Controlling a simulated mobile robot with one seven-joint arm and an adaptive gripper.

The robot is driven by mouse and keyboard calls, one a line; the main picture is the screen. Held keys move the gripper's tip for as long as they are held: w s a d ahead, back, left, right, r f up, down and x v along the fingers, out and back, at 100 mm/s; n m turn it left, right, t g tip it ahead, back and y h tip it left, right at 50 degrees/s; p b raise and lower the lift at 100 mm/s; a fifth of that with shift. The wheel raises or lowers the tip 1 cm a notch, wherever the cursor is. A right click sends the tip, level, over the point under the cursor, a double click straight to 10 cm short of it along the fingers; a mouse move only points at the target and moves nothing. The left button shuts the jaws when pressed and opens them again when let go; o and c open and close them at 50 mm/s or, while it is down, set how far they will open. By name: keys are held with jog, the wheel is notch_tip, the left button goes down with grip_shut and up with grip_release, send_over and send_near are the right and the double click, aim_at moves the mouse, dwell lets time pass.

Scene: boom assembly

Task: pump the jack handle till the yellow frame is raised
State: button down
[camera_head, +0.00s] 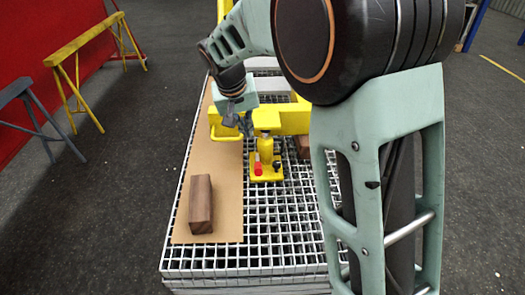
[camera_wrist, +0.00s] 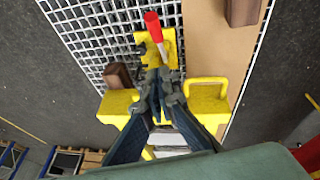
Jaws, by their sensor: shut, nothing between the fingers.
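The yellow jack (camera_head: 267,148) stands upright on the metal grating, at the near edge of the yellow frame (camera_head: 288,121). Its handle has a red grip (camera_head: 258,168), which also shows in the wrist view (camera_wrist: 152,27) pointing away from my fingers. The yellow frame lies low over the grating and also shows in the wrist view (camera_wrist: 207,104). My gripper (camera_head: 246,128) is shut and empty, above and beside the jack; its fingertips in the wrist view (camera_wrist: 160,78) overlap the jack's body. I cannot tell whether they touch it. My arm hides part of the frame.
A wooden block (camera_head: 201,204) lies on the tan board (camera_head: 216,160) at the left. A darker block (camera_head: 304,147) sits beside the frame, right of the jack. The grating (camera_head: 270,225) in front of the jack is clear. Yellow (camera_head: 77,48) and grey trestles stand left.

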jog(key=shift+f, duration=0.1)
jog(key=b, duration=0.2)
send_over(257, 165)
jog(key=a, duration=0.1)
notch_tip(257, 165, down, 9)
jog(key=f, duration=0.2)
jog(key=shift+s+d+f, duration=0.1)
jog(key=shift+s+f, duration=0.1)
jog(key=shift+f, duration=0.1)
jog(key=shift+s+d+f, duration=0.15)
jog(key=shift+s+f, duration=0.15)
jog(key=shift+f, duration=0.25)
jog(key=shift+f+b, duration=0.2)
jog(key=shift+b, duration=0.2)
